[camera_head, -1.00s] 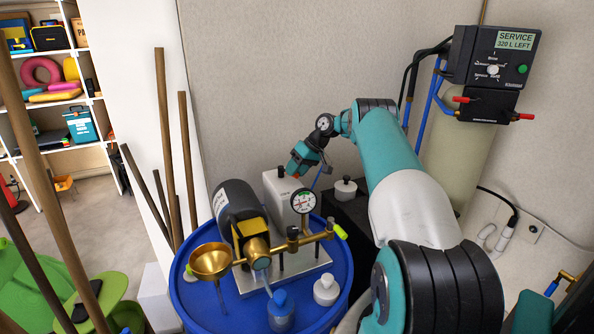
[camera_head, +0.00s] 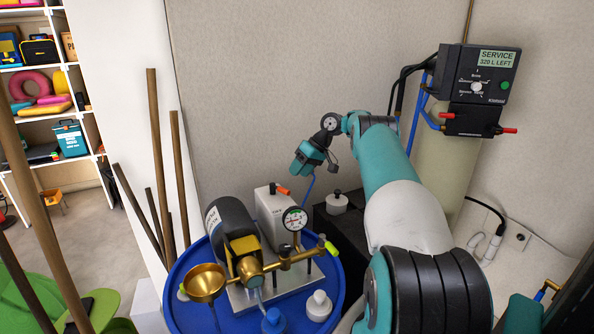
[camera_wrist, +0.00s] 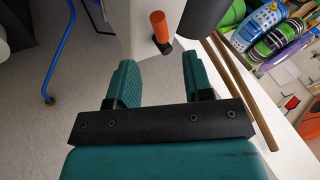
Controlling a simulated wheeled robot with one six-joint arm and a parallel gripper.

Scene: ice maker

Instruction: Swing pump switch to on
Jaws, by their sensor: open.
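The pump switch is an orange lever (camera_head: 283,191) on a white box (camera_head: 272,215) behind the dark pump motor. In the head view its orange end points right, past the box's top edge. The lever (camera_wrist: 159,27) also shows in the wrist view, beyond the fingertips and roughly in line with the gap between them. My gripper (camera_head: 296,170) is above and slightly right of the box, apart from the lever. In the wrist view my gripper (camera_wrist: 158,68) has its two teal fingers spread with nothing between them. Any switch markings are too small to read.
The dark motor (camera_head: 230,227), pressure gauge (camera_head: 294,219) and brass funnel (camera_head: 205,283) crowd the blue drum top (camera_head: 180,320). A black box with a white-lidded jar (camera_head: 337,204) stands right of the pump. Wooden poles (camera_head: 180,180) lean at left. The wall is behind.

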